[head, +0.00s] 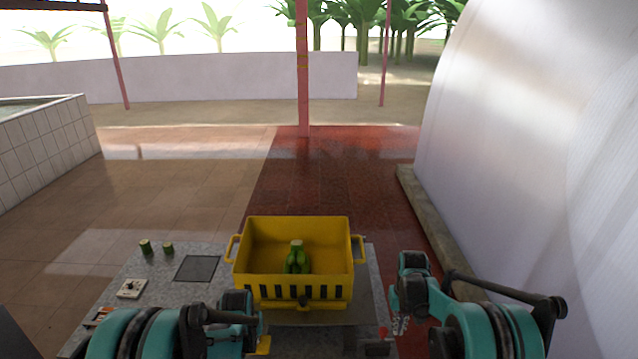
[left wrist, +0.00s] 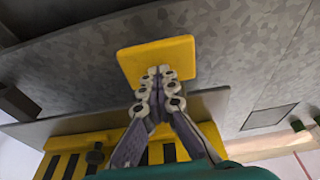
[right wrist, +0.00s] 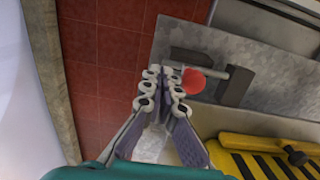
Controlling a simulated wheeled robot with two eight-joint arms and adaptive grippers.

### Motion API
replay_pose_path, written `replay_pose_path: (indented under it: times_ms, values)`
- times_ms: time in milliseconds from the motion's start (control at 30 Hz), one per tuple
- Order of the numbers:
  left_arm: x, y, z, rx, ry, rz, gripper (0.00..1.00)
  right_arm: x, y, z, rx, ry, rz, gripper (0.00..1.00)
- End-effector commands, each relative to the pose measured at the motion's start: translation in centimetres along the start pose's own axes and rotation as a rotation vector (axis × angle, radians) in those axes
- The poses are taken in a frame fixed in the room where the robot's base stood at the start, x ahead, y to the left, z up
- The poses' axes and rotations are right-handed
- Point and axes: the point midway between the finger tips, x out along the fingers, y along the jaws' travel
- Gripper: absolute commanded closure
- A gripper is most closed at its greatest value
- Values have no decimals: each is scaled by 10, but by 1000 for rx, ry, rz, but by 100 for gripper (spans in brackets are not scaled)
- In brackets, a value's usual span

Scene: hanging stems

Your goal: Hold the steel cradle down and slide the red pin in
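The steel cradle (head: 300,317) is a grey plate under the front of the yellow crate; its plate edge also shows in the left wrist view (left wrist: 205,108). A flat yellow pad (left wrist: 155,55) lies in front of it. My left gripper (left wrist: 159,70) is shut, its tips over the pad; contact is not certain. The red pin (right wrist: 193,81) has a round red head and a steel shaft running right to dark blocks (right wrist: 235,87). The red head also shows in the head view (head: 383,333). My right gripper (right wrist: 159,70) looks shut and empty, its tips just left of the red head.
The yellow crate (head: 255,279) holds green fruit (head: 297,260). The grey bench (head: 150,270) carries two green stubs (head: 146,247), a dark square (head: 197,268) and a small white device (head: 131,288). A white curved sheet (head: 500,150) stands at right.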

Motion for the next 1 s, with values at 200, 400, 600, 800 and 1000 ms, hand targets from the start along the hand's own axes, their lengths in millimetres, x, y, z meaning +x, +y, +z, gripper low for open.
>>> replay_pose_path:
  times_ms: [200,400,600,800,1000]
  values:
    - [9,0,2,0,1,0,100,0,0,0,0,0,0,100]
    - [13,0,3,0,2,0,100,0,0,0,0,0,0,100]
    - [13,0,3,0,1,0,100,0,-7,0,-1,0,0,100]
    - [13,0,3,0,1,0,100,0,-14,0,-1,0,0,100]
    - [13,0,3,0,1,0,100,0,-23,0,-1,0,0,100]
